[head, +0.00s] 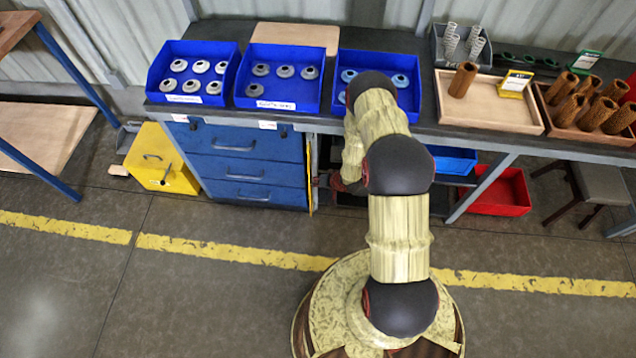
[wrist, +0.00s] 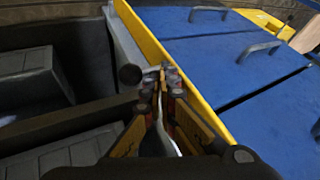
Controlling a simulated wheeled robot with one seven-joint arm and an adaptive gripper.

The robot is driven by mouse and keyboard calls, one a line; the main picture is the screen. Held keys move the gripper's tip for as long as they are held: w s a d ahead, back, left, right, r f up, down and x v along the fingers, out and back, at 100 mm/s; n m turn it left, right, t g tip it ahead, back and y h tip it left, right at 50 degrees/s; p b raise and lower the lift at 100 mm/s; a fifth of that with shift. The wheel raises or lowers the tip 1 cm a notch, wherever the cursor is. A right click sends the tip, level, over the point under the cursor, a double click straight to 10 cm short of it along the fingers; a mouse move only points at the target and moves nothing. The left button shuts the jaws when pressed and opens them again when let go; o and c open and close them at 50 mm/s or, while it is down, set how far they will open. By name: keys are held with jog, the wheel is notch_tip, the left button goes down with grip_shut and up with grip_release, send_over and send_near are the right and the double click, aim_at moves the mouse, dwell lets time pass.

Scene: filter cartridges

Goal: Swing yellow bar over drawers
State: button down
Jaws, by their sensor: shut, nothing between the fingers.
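The yellow bar (head: 312,178) stands upright along the right edge of the blue drawers (head: 247,168), not across their fronts. In the wrist view the yellow bar (wrist: 149,40) runs along the edge of the blue drawers (wrist: 205,60), which look closed. My gripper (wrist: 163,76) is shut and empty, with its fingertips close beside the bar on the side away from the drawers. I cannot tell whether they touch it. In the head view my arm hides most of the gripper, low beside the drawers.
A yellow box (head: 160,160) stands on the floor left of the drawers. A blue bin (head: 452,160) and a red bin (head: 500,192) are under the bench to the right. Blue trays (head: 288,102) of round parts sit on top. Floor before the drawers is clear.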

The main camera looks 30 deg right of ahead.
jog(key=shift+a+m+h, duration=0.6)
jog(key=shift+m, duration=0.4)
